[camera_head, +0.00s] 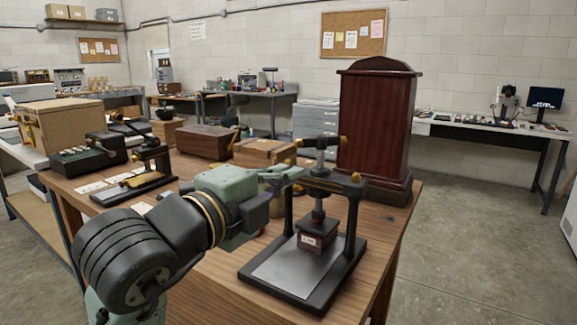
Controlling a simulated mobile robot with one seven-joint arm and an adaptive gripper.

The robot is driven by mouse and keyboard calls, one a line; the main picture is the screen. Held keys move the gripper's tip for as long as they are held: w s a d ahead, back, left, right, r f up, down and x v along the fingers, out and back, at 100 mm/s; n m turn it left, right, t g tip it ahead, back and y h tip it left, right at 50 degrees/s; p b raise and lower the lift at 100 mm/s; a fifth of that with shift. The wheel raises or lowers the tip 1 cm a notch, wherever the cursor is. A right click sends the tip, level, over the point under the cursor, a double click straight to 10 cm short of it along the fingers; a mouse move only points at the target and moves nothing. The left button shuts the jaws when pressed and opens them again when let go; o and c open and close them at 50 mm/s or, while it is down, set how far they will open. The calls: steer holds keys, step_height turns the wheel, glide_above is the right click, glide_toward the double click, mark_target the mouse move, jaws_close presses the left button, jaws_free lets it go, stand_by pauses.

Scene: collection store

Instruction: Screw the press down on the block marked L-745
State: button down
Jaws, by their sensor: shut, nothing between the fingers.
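The press (353,215) stands near the front right of the wooden table, with a dark frame, a flat base and a central screw. Its top bar handle (322,142) has brass-coloured ends. A dark red block (316,236) with a pale label sits on the base under the screw's foot. The label is too small to read. The foot appears to be on or just above the block; I cannot tell which. My gripper (294,172) is shut and empty, at the left of the press's crossbeam, below the handle. I cannot tell whether it touches the press.
A tall dark red wooden case (377,125) stands close behind the press. A smaller dark device (148,172) stands at the left of the table. Wooden boxes (207,141) stand along the back. The floor (470,240) to the right of the table is clear.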

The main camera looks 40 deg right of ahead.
steer(key=p, duration=0.2)
glide_toward(318, 149)
steer(key=s+d, duration=0.2)
steer(key=d, duration=0.1)
steer(key=w+d, duration=0.1)
steer(key=w+d+p, duration=0.1)
steer(key=shift+w+r, duration=0.2)
steer(key=shift+w, duration=0.15)
steer(key=shift+w+d, duration=0.15)
steer(key=shift+w, duration=0.25)
steer(key=shift+f, duration=0.1)
steer(key=shift+w+m+g, duration=0.35)
steer(key=shift+m+g, duration=0.25)
steer(key=shift+g, duration=0.3)
